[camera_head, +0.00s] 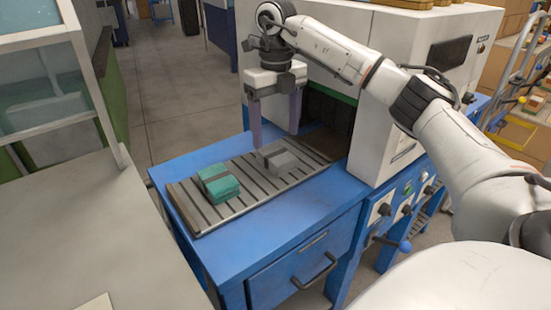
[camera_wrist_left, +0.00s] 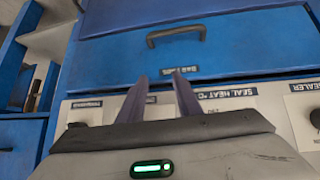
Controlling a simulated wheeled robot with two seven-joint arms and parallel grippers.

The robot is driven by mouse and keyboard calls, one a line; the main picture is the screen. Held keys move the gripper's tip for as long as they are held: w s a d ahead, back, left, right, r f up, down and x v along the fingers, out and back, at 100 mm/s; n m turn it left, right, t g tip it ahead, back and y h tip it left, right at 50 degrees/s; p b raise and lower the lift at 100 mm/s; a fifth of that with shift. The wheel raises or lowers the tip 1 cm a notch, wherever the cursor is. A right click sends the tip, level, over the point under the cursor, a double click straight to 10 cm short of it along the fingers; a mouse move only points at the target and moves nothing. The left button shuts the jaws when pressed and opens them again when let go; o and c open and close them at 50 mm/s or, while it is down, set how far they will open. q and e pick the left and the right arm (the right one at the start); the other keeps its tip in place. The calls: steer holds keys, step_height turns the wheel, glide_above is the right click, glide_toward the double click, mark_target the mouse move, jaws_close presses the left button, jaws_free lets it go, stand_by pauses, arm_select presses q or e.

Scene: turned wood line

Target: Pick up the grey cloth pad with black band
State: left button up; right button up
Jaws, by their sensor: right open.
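The grey cloth pad (camera_head: 284,160) lies on the slatted rack on top of the blue bench, in the head view. A darker band crosses it. My right gripper (camera_head: 277,140) is open and points down just above the grey pad, its two long fingers apart with nothing held between them. Whether a fingertip touches the pad, I cannot tell. My left gripper (camera_wrist_left: 160,80) shows only in the left wrist view. Its fingers are apart and empty, in front of the blue drawer and labelled panel.
A teal pad with a dark band (camera_head: 218,184) lies left of the grey one on the slatted rack (camera_head: 245,203). The white machine (camera_head: 375,125) stands close behind and right, with a dark opening. The blue drawer (camera_wrist_left: 190,50) has a dark handle.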

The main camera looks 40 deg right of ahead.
mark_target(277, 153)
steer(key=f, duration=0.5)
steer(key=shift+s+f, duration=0.1)
steer(key=shift+s, duration=0.15)
steer(key=shift+a, duration=0.1)
steer(key=c, duration=1.1)
